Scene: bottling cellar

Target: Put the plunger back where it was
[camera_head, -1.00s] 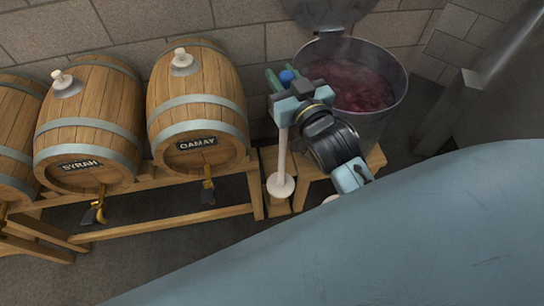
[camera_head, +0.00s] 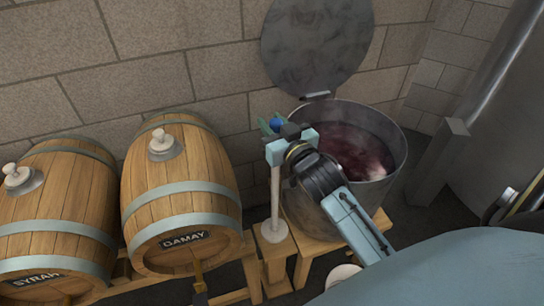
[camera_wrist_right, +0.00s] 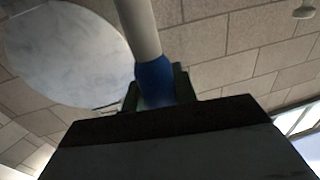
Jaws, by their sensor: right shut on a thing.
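The plunger has a pale shaft (camera_head: 275,192), a round white disc (camera_head: 273,231) at its lower end and a blue part (camera_head: 276,125) near the top. My right gripper (camera_head: 272,135) is shut on it near the blue part and holds it about upright, left of the metal vat (camera_head: 392,165). The disc appears over or on a small wooden stand (camera_head: 278,268); I cannot tell if they touch. In the right wrist view, the pale shaft (camera_wrist_right: 138,28) and blue part (camera_wrist_right: 153,80) run between the fingers. My left gripper is out of view.
The steaming vat holds dark red mash (camera_head: 345,150); its round lid (camera_head: 316,50) is raised against the brick wall. The Gamay barrel (camera_head: 180,185) and Syrah barrel (camera_head: 60,215) lie left. A large grey tank (camera_head: 495,150) stands right.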

